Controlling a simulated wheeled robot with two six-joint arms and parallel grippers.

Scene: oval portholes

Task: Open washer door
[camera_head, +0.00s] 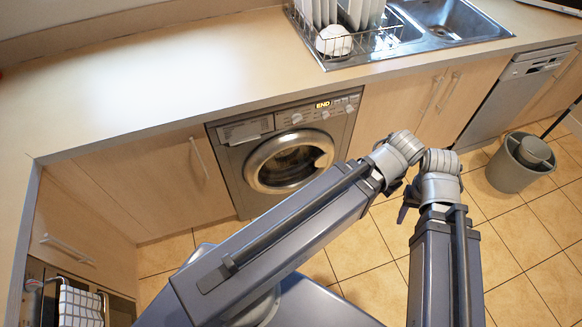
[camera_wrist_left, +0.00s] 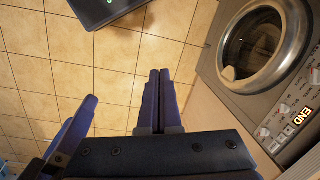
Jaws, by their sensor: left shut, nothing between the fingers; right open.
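The washer (camera_head: 235,157) is a grey front-loader under the counter. Its round door (camera_head: 285,163) looks closed, with a silver rim, dark glass and a grip notch at the right side of the rim. In the left wrist view the door (camera_wrist_left: 262,48) is at the upper right. My left gripper (camera_wrist_left: 159,72) is shut and empty, apart from the door; in the head view its fingers are mostly hidden by my arms. My right gripper (camera_head: 404,207) is open and empty, right of the washer, partly hidden by its wrist; its fingers also seem to show at the lower left of the wrist view.
The counter (camera_head: 170,75) runs above the washer. Wooden cabinets (camera_head: 150,185) flank it. A dish rack (camera_head: 345,45) and sink (camera_head: 450,18) are at the top. A grey bucket (camera_head: 510,175) stands on the tiled floor at the right. The floor before the washer looks clear.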

